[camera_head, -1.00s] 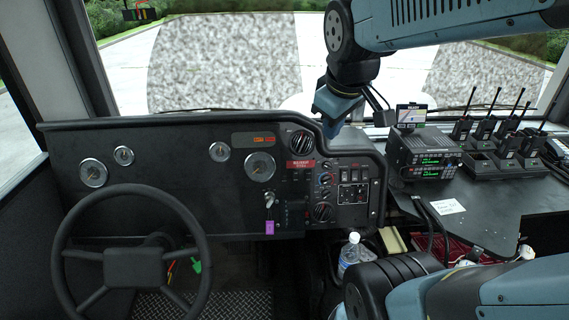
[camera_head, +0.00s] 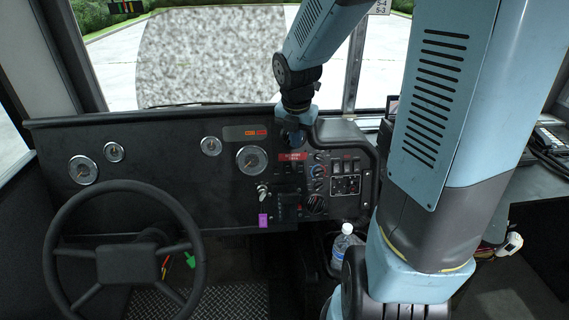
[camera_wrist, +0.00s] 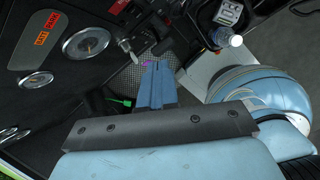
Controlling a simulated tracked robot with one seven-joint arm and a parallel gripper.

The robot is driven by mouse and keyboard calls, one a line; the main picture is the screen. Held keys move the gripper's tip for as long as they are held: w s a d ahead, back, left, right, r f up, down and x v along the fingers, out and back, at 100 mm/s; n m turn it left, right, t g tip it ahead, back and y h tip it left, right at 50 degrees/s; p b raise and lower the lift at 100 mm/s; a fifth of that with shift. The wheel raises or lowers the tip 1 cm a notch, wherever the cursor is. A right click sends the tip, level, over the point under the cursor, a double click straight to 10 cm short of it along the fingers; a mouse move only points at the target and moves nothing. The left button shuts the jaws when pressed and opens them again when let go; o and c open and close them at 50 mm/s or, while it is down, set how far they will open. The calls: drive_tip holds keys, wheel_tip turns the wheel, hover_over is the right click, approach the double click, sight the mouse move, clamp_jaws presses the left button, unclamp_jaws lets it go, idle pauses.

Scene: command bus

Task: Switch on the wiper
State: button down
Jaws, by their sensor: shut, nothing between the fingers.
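The dashboard (camera_head: 130,145) carries a control panel on its right side with knobs, rocker switches (camera_head: 345,166) and a red label (camera_head: 291,156). The control labels are too small to read, so I cannot tell which one is the wiper switch. My gripper (camera_head: 295,137) is in front of the upper right of the dashboard, over the spot of the upper round knob, and hides it. Its fingers (camera_wrist: 155,82) are shut and empty in the wrist view, pointing down toward the floor area near the key. Whether it touches the panel cannot be told.
A key with a purple tag (camera_head: 263,220) hangs left of the switches. The steering wheel (camera_head: 125,262) is at the left. A water bottle (camera_head: 345,243) stands below the panel. My arm covers the right side.

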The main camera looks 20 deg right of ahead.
drive_tip(key=w+f+n, duration=0.1)
drive_tip(key=n, duration=0.1)
drive_tip(key=f+n, duration=0.1)
drive_tip(key=n, duration=0.1)
drive_tip(key=w+f+n, duration=0.1)
drive_tip(key=f, duration=0.1)
drive_tip(key=shift+w+a+f+n+g+y, duration=0.1)
drive_tip(key=shift+w+a+n+g+y, duration=0.05)
drive_tip(key=shift+w+n+g+y, duration=0.2)
approach(289, 168)
drive_tip(key=s+a+f, duration=0.1)
drive_tip(key=s+f, duration=0.3)
drive_tip(key=f, duration=0.2)
drive_tip(key=shift+w+d+f, duration=0.1)
drive_tip(key=shift+w+f, duration=0.2)
drive_tip(key=shift+w, duration=0.25)
drive_tip(key=shift+w+d+f, duration=0.1)
drive_tip(key=shift+w+f, duration=0.2)
drive_tip(key=shift+w, duration=0.25)
drive_tip(key=shift+w+f, duration=0.25)
drive_tip(key=shift+w, duration=0.35)
drive_tip(key=shift+w+a+f, duration=0.1)
drive_tip(key=shift+a, duration=0.05)
